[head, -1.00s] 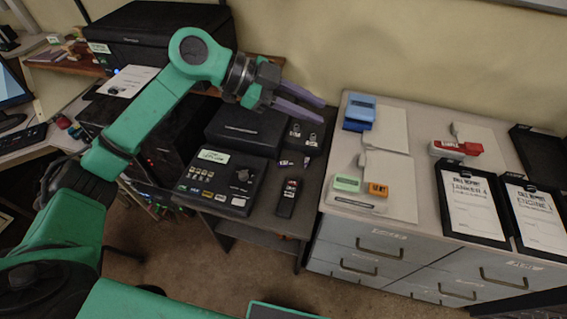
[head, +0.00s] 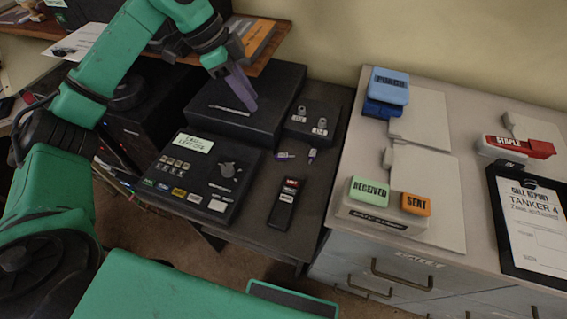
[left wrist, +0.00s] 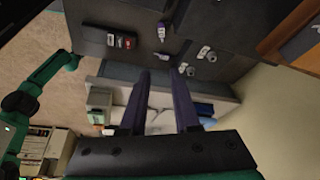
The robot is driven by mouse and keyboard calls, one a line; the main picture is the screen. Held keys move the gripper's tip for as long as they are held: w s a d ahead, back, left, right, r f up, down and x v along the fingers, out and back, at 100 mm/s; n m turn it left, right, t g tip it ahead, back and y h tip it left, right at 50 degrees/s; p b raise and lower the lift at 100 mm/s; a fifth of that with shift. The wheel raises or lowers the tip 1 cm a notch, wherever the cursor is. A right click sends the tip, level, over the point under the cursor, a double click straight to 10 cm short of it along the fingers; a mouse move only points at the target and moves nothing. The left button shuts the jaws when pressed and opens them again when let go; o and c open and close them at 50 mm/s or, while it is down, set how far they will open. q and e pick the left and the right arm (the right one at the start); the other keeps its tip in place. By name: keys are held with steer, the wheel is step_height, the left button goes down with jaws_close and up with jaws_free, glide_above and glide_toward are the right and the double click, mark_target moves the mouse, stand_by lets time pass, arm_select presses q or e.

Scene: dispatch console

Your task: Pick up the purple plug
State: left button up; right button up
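The purple plug also shows near the top of the left wrist view (left wrist: 161,31). My left gripper (head: 247,97) is above the black box, up and left of the plug, with its fingers pointing down. In the left wrist view its two purple-grey fingers (left wrist: 160,88) are apart with nothing between them. My right gripper is not in view.
The black box (head: 240,105) and a small block with two sockets (head: 312,120) stand behind the plugs. The button panel (head: 195,178) is to the left, the handset (head: 287,204) in front. The grey cabinet (head: 400,245), with stamps and clipboard, is at the right.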

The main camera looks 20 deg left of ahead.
mark_target(281, 155)
arm_select(q)
steer(key=b+x, duration=0.1)
steer(key=x, duration=0.6)
steer(key=a+b+x, duration=0.1)
steer(key=x, duration=0.6)
steer(key=a+b+x, duration=0.1)
steer(key=x, duration=0.6)
steer(key=shift+w+f+b, duration=0.1)
steer(key=shift+f+b, duration=0.2)
steer(key=shift+f, duration=0.4)
jaws_close()
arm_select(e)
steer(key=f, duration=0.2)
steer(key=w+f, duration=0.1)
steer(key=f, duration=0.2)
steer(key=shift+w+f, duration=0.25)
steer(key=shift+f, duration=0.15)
